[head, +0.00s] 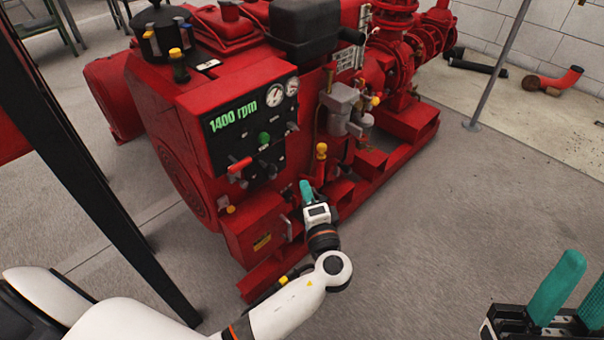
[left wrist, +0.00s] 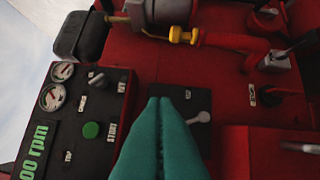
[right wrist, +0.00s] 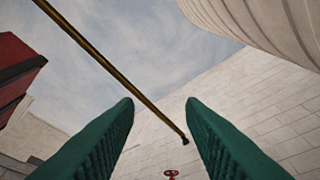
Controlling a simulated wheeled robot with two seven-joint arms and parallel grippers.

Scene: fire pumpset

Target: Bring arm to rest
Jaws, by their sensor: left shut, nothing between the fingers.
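My left arm reaches forward in the head view, and its gripper (head: 306,190) has teal fingers at the front lower side of the red pumpset (head: 180,85). In the left wrist view the two teal fingers (left wrist: 160,105) are pressed together with nothing between them. They point toward the pumpset's control panel (left wrist: 85,115), beside a grey lever (left wrist: 199,117). I cannot tell whether they touch anything. My right gripper (right wrist: 160,110) is open and empty, with its teal fingers wide apart. It also shows at the lower right of the head view (head: 570,305).
The panel display (head: 234,116) reads 1400 rpm. A dark post (head: 95,190) stands at the left, near my left arm. A thin pole (head: 498,65) stands at the right. Grey floor (head: 430,230) is clear right of the pumpset. Pipe pieces (head: 560,80) lie by the wall.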

